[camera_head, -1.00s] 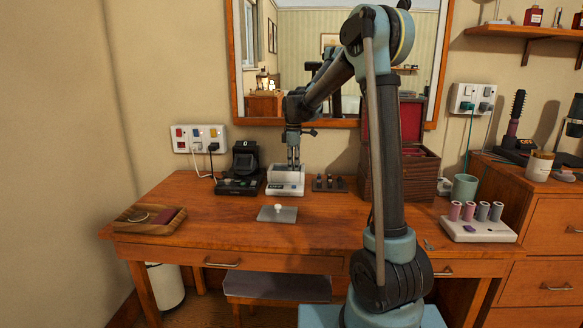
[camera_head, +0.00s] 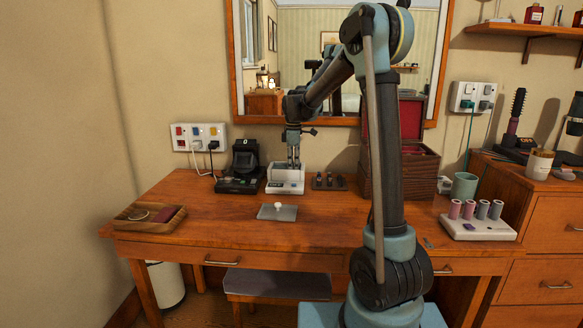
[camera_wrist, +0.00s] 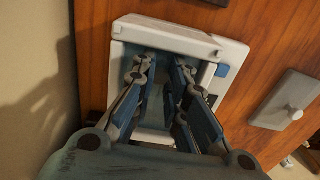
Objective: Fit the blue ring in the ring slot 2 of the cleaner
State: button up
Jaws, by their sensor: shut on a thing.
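The cleaner (camera_head: 285,187) is a small white box with an open basin, standing on the desk near the wall. It also shows in the wrist view (camera_wrist: 228,50), with a blue button on its right side. My gripper (camera_head: 293,164) points straight down over the cleaner. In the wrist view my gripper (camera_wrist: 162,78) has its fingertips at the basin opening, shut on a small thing. The blue ring is not clearly visible; the fingers hide it. Ring slot 2 cannot be made out in the dark basin.
A grey lid with a white knob (camera_head: 277,212) lies in front of the cleaner. A black device (camera_head: 240,180) stands close left, a dark rack (camera_head: 328,183) close right. A wooden tray (camera_head: 150,224) is at the left. The front middle of the desk (camera_head: 215,235) is clear.

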jog(key=shift+f, duration=0.35)
dwell(0.5)
jog(key=o, duration=0.8)
jog(key=shift+o, duration=0.2)
notch_tip(320, 180, up, 12)
jog(key=shift+f, duration=0.1)
